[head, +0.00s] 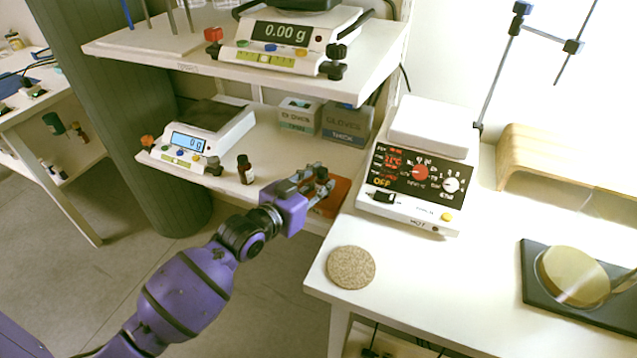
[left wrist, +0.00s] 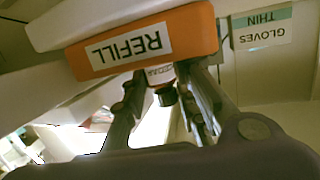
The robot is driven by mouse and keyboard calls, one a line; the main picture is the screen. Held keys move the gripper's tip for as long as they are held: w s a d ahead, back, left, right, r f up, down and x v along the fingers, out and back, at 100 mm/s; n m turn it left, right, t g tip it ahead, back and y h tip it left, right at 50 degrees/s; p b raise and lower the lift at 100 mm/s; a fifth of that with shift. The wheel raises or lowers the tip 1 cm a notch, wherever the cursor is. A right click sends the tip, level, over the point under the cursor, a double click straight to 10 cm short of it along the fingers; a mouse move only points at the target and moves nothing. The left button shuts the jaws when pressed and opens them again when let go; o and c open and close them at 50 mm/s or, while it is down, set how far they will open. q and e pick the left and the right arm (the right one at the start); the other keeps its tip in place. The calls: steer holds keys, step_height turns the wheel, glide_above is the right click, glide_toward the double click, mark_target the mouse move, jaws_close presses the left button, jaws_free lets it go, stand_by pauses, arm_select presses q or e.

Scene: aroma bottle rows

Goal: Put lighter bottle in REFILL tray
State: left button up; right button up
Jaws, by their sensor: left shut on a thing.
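My left gripper (head: 314,183) is shut on a small dark bottle (head: 322,174) at the right end of the lower shelf. In the left wrist view, which is upside down, the held bottle's black cap (left wrist: 167,96) and part of its label show between the fingers (left wrist: 160,100). The orange REFILL tray (head: 339,192) lies right at the gripper, and its labelled front shows in the wrist view (left wrist: 195,35). Whether the bottle touches the tray floor I cannot tell. A second brown bottle (head: 245,171) stands upright on the shelf, left of the gripper. My right gripper is out of view.
A balance (head: 210,128) reading 0 g stands on the lower shelf, left of the second bottle. Glove boxes (head: 345,122) stand behind the gripper. A hot plate (head: 420,175) and a cork mat (head: 351,268) are on the bench at right. The upper shelf (head: 140,45) overhangs.

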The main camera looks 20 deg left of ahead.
arm_select(q)
steer(key=o, duration=1.1)
steer(key=shift+f, duration=0.1)
steer(key=shift+o, duration=0.2)
steer(key=shift+s+r, duration=0.1)
steer(key=shift+r, duration=0.1)
steer(key=p+v, duration=0.1)
steer(key=v, duration=1.1)
steer(key=s+f+n+g+y, duration=0.2)
steer(key=s+f+g, duration=0.2)
steer(key=s+f, duration=1.15)
steer(key=s+d+f+g, duration=0.1)
steer(key=s+f, duration=0.2)
steer(key=s, duration=0.5)
steer(key=s+d+f+g+y, duration=0.1)
steer(key=s+d+f+g, duration=0.1)
steer(key=s, duration=0.6)
steer(key=s+d+f+n+g, duration=0.1)
steer(key=s+f, duration=0.4)
steer(key=s, duration=0.3)
steer(key=shift+s+d+g+y, duration=0.25)
steer(key=shift+g+y, duration=0.05)
steer(key=shift+y, duration=0.1)
